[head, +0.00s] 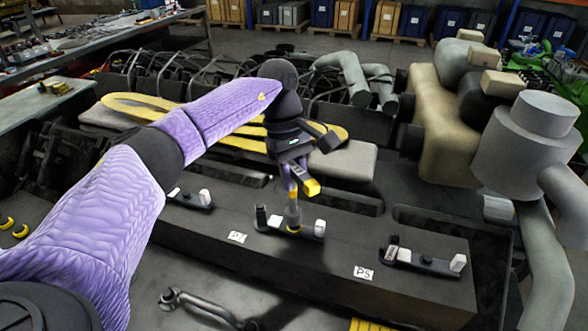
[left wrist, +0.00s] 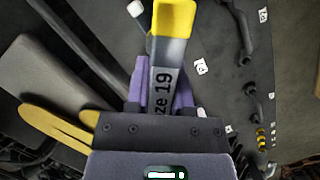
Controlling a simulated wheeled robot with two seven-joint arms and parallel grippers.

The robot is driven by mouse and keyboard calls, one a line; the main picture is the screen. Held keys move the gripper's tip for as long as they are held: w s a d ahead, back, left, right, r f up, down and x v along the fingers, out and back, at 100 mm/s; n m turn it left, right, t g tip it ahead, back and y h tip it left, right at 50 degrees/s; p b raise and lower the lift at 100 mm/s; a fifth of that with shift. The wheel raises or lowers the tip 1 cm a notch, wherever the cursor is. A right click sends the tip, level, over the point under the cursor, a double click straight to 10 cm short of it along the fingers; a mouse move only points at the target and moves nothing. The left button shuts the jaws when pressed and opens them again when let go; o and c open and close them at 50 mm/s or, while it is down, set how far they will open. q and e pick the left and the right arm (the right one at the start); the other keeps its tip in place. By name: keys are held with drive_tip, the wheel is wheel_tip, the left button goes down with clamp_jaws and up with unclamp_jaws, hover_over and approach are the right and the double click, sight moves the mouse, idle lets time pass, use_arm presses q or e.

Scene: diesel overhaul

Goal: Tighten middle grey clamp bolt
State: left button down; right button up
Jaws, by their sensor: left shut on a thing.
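My left gripper (head: 291,184) is above the middle clamp (head: 306,232) on the dark engine block. It is shut on a tool with a yellow end (head: 312,187), marked "size 19" in the left wrist view (left wrist: 163,85). Below the gripper, a grey shaft with a yellow ring (head: 294,228) stands upright at the middle of the clamp. The clamp's bolt is hidden there; I cannot tell whether the tool seats on it. My right gripper is not in view.
Similar clamps sit on the block at left (head: 190,200) and right (head: 425,262). A "P5" label (head: 363,272) lies before the right one. A grey pipe (head: 200,304) lies in front. Large grey pipes and a cylinder (head: 520,145) stand at the right.

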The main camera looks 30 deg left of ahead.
use_arm(q)
drive_tip(key=n+t, duration=0.1)
drive_tip(key=n, duration=0.2)
drive_tip(key=n+p, duration=0.1)
drive_tip(key=n, duration=0.2)
drive_tip(key=shift+r+n+t, duration=0.1)
drive_tip(key=shift+n+t, duration=0.2)
drive_tip(key=shift+t, duration=0.1)
drive_tip(key=n+t+p, duration=0.1)
drive_tip(key=n, duration=0.2)
drive_tip(key=shift+w, duration=0.1)
drive_tip(key=n+t+p, duration=0.1)
drive_tip(key=n, duration=0.3)
drive_tip(key=shift+w+y, duration=0.1)
drive_tip(key=shift+y, duration=0.3)
drive_tip(key=n+y+p, duration=0.1)
drive_tip(key=n, duration=0.5)
drive_tip(key=shift+w+a+t, duration=0.1)
drive_tip(key=shift+t, duration=0.2)
drive_tip(key=n+y, duration=0.1)
drive_tip(key=n, duration=0.2)
drive_tip(key=n+y, duration=0.1)
drive_tip(key=n, duration=0.2)
drive_tip(key=shift+w, duration=0.1)
